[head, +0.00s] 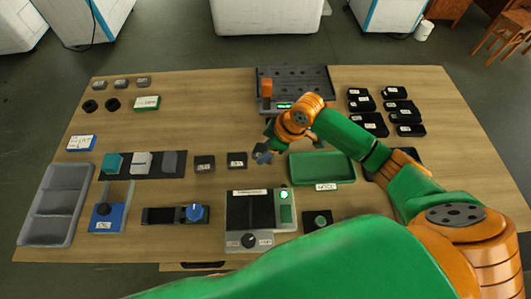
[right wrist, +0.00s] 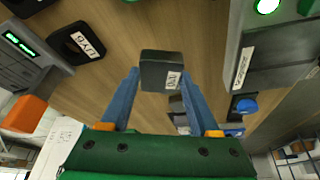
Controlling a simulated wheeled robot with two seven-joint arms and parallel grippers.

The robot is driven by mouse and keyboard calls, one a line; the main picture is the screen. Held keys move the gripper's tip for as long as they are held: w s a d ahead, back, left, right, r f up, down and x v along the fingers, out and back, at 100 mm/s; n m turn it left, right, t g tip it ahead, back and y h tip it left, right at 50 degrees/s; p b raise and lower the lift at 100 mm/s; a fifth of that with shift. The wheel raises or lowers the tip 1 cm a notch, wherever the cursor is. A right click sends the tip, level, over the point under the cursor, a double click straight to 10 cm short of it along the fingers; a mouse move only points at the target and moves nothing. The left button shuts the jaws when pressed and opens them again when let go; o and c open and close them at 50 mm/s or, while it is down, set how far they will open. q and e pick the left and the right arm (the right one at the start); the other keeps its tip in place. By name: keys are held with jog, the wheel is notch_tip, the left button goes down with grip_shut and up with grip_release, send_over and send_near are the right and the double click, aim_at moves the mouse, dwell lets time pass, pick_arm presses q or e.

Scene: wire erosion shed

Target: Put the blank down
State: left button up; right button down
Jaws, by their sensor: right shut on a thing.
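My right gripper (head: 263,153) reaches in from the right over the middle of the table, just left of the green tray (head: 322,168). In the right wrist view its blue fingers (right wrist: 160,88) are shut on a dark grey block, the blank (right wrist: 160,64), which has a small white label on its near face. The blank is held between the fingertips with the wooden tabletop behind it; its exact height is hard to tell. In the head view the blank is mostly hidden at the fingertips. My left gripper is not in view.
A machine with a green light (head: 247,225) stands in front of the gripper. Two small dark labelled blocks (head: 205,163) lie to its left. A perforated plate (head: 310,82) is behind. Several black trays (head: 368,122) stand at right. Bare wood (head: 205,115) lies at back left.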

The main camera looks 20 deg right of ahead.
jog(key=shift+w+f, duration=0.35)
jog(key=shift+f, duration=0.1)
jog(key=shift+w+d+f+b, duration=0.1)
jog(key=shift+w+f+b, duration=0.1)
jog(key=shift+f, duration=0.8)
jog(key=shift+w+d+f+b, duration=0.1)
jog(key=shift+w+f+b, duration=0.1)
jog(key=shift+f, duration=0.8)
jog(key=shift+c, duration=0.6)
grip_release()
jog(key=shift+s+f, duration=0.1)
jog(key=p+v, duration=0.1)
jog(key=v, duration=1.1)
jog(key=shift+p, duration=0.3)
